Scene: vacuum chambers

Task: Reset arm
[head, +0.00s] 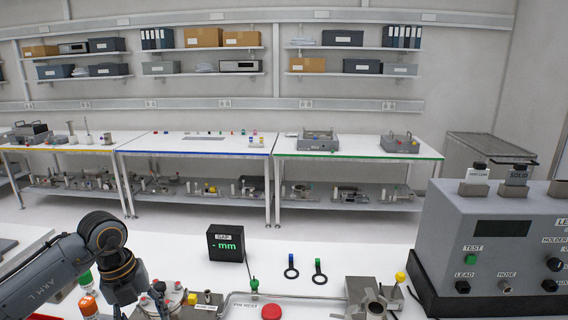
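My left arm comes in from the lower left, bends at a dark joint and points down over the near bench. My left gripper (140,300) is at its lower end, partly cut off by the bottom edge, beside a round metal flange. Only small dark parts of it show, so I cannot tell whether it is open or shut or holds anything. My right arm and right gripper are not in view.
The near bench holds a black gap display (226,243), two ring tools (291,268), a red button (271,312), a metal fitting (372,297) and a grey control box (505,245). Orange-capped and green-capped bottles (88,305) stand close to my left arm. Long workbenches (200,143) line the back.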

